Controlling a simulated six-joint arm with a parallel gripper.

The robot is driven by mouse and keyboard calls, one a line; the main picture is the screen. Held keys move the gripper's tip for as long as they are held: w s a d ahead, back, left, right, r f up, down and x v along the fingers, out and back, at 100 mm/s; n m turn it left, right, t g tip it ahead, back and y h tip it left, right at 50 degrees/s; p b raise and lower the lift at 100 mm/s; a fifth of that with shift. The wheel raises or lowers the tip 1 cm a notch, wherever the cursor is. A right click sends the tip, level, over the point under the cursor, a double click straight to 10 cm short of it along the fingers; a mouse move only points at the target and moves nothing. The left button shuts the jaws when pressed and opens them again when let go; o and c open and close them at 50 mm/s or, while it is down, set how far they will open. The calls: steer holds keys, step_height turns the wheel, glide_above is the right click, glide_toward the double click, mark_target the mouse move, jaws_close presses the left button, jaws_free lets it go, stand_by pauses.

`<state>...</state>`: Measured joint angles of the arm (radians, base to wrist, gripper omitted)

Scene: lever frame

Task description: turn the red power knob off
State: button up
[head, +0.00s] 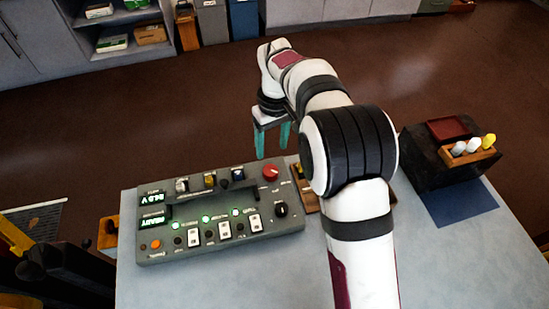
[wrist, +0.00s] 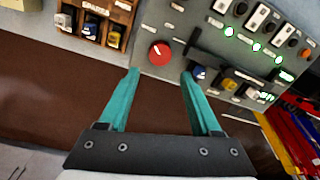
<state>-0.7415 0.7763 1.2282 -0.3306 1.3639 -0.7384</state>
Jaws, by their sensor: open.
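The red power knob (head: 271,173) is a round dial near the top right corner of the grey control panel (head: 160,256) in the head view. It also shows in the wrist view (wrist: 159,53), ahead of the fingertips and roughly between them, with a pale mark on its face. My gripper (head: 272,142) has two teal fingers pointing down, just beyond the panel's far edge in the head view. In the wrist view my gripper (wrist: 161,73) is open, with nothing between the fingers. It appears apart from the knob.
The panel has a black knob (head: 281,210), lit green lights, white switches and an orange button (head: 155,244). A wooden box of spare parts (wrist: 98,17) sits beside it. A black block (head: 430,162) with a wooden rack stands at right. The table's front is clear.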

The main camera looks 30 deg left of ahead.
mark_target(271, 170)
steer(key=f, duration=0.8)
steer(key=shift+s+a+f, duration=0.1)
steer(key=shift+s+f, duration=0.1)
steer(key=shift+f, duration=0.2)
steer(key=shift+c, duration=0.2)
jaws_close()
steer(key=m, duration=0.9)
steer(key=shift+m, duration=0.3)
